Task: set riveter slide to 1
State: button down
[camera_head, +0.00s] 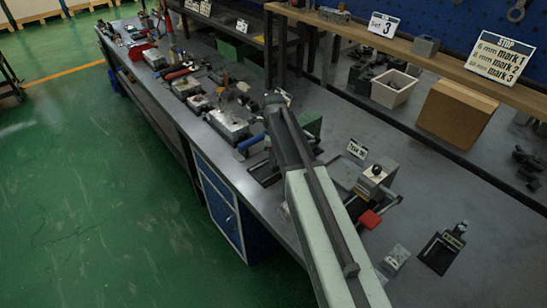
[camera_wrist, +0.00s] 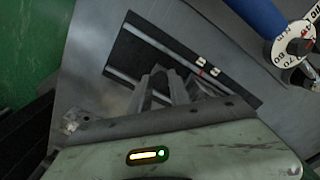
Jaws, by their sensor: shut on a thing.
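The riveter slide's black base (camera_wrist: 135,50) lies on the grey bench in the wrist view, with a bright metal rail along it. Small white marks (camera_wrist: 200,62) and a thin red mark sit on its right part. My gripper (camera_wrist: 168,80) is over the base, its two fingers close together at the rail, left of the marks. It is shut on the slide's small grip, which the fingers mostly hide. I cannot read the mark numbers. In the head view part of the dark base (camera_head: 262,172) shows beside my arm, which hides the gripper.
A blue-handled tool with a numbered white dial (camera_wrist: 297,38) stands right of the base. A block with a red part (camera_head: 370,218) stands right of my arm. Signs read "Set 3" (camera_head: 383,25) and "STOP" with marks 1 to 3 (camera_head: 494,62). The green floor is left of the bench.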

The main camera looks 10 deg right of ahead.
jog(key=c, duration=1.3)
grip_release()
jog(key=shift+s, duration=0.1)
jog(key=shift+o, duration=0.5)
jog(key=shift+a+f, duration=0.1)
jog(key=shift+a, duration=0.1)
notch_tip(320, 180, up, 8)
jog(key=p, duration=0.8)
